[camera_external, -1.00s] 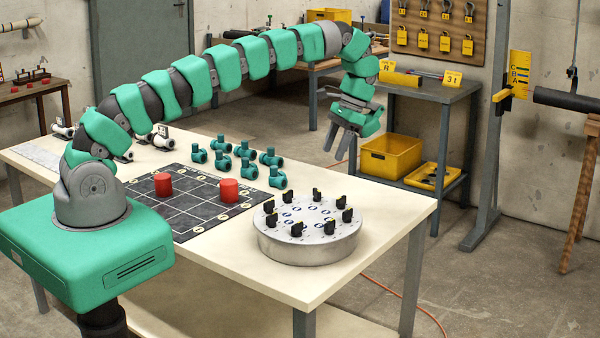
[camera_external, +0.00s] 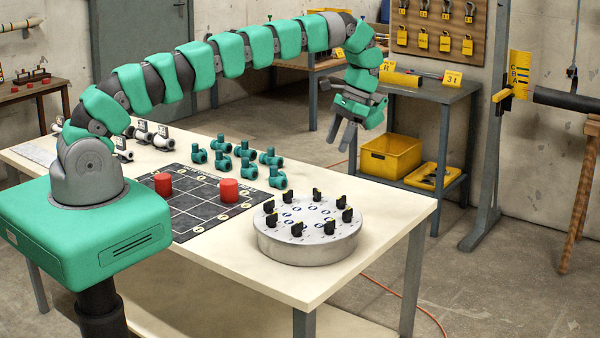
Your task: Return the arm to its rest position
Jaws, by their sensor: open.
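My green and grey segmented arm (camera_external: 232,55) rises from my base at the left and reaches across above the table to the right. It bends down at its end. My gripper (camera_external: 341,138) hangs open with its fingers pointing down, above and behind the table's far right edge. Nothing shows between its fingers. It is apart from the table and everything on it.
The table (camera_external: 370,255) holds a round grey disc (camera_external: 308,247) with black knobs, a black grid mat (camera_external: 195,215) with two red cylinders (camera_external: 229,190), and several teal pipe fittings (camera_external: 270,156). A side stand with a yellow bin (camera_external: 389,158) is behind my gripper.

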